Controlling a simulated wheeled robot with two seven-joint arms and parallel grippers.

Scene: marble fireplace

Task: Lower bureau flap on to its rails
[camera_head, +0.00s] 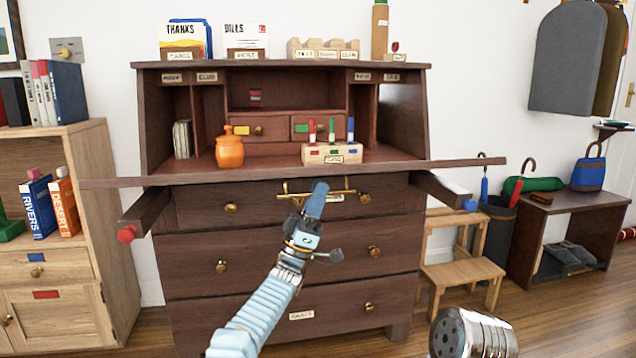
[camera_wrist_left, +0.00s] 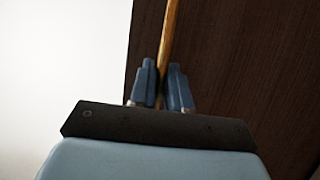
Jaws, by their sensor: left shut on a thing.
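The bureau flap (camera_head: 200,177) is a long dark wooden board seen nearly edge-on across the front of the bureau (camera_head: 290,245). Its brass bar handle (camera_head: 335,192) is below its front edge. My left gripper (camera_head: 312,192) is shut on the bar, which runs between its fingers in the left wrist view (camera_wrist_left: 168,50). Two rails stick out under the flap: the left rail (camera_head: 146,213) with a red knob, the right rail (camera_head: 440,190) with a blue knob. The flap's edge appears above their front ends, with a gap showing. My right gripper is out of view.
An orange pot (camera_head: 229,150) and a pen holder (camera_head: 332,153) stand inside the bureau behind the flap's edge. A bookcase (camera_head: 120,220) is close on the left. A wooden step stool (camera_head: 462,270) and umbrella stand (camera_head: 496,225) are on the right.

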